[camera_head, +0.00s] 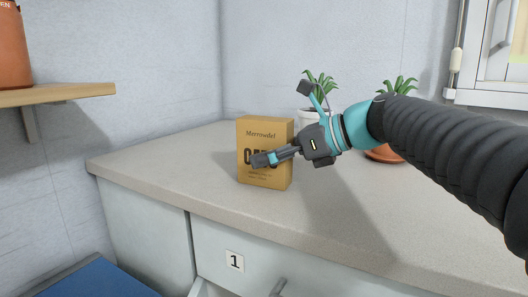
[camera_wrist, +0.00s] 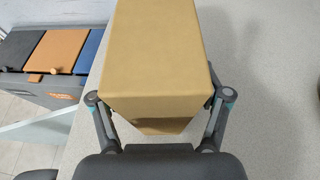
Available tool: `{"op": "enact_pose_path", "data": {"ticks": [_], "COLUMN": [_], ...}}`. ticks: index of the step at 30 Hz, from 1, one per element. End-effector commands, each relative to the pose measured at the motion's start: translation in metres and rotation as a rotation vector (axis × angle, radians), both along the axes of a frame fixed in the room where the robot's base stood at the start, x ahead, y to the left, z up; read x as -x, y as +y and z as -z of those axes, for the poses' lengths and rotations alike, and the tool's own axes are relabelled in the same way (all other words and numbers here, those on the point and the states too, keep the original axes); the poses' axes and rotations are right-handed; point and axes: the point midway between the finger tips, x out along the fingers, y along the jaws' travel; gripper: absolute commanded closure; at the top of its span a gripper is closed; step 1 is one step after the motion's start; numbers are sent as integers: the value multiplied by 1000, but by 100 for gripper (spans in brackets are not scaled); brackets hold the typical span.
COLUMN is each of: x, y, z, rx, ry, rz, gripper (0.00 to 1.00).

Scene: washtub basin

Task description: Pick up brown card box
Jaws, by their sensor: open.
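The brown card box (camera_head: 265,130) stands upright on the counter in the head view, with dark printing on its front. My gripper (camera_head: 280,155) is in front of its face, and a finger covers part of the large lettering. In the wrist view the box (camera_wrist: 158,50) fills the upper middle. My gripper (camera_wrist: 160,108) is open there, with one finger at each side of the box. The fingertips are partly hidden by the box, and I cannot tell whether they touch it.
The counter (camera_head: 190,165) is clear left of the box. Potted plants (camera_head: 400,85) stand behind my arm. A wooden shelf (camera_head: 60,93) with a terracotta pot (camera_head: 12,50) is at the left. A partly open drawer shows below the label (camera_head: 234,261). A dark bin (camera_wrist: 50,75) with coloured lids is at upper left.

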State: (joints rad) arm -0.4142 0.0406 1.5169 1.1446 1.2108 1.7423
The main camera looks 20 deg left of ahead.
Motion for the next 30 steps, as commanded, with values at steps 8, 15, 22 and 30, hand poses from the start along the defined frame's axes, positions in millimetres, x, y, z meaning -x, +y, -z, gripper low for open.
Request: {"op": "enact_pose_path", "data": {"ticks": [8,15,22,30], "x": [0,0,0,0], "y": [10,10,10,10], "z": [4,4,4,4], "rx": [0,0,0,0], "ry": [0,0,0,-1], "rz": [1,1,0,0], "gripper": [24,59,86,87]}}
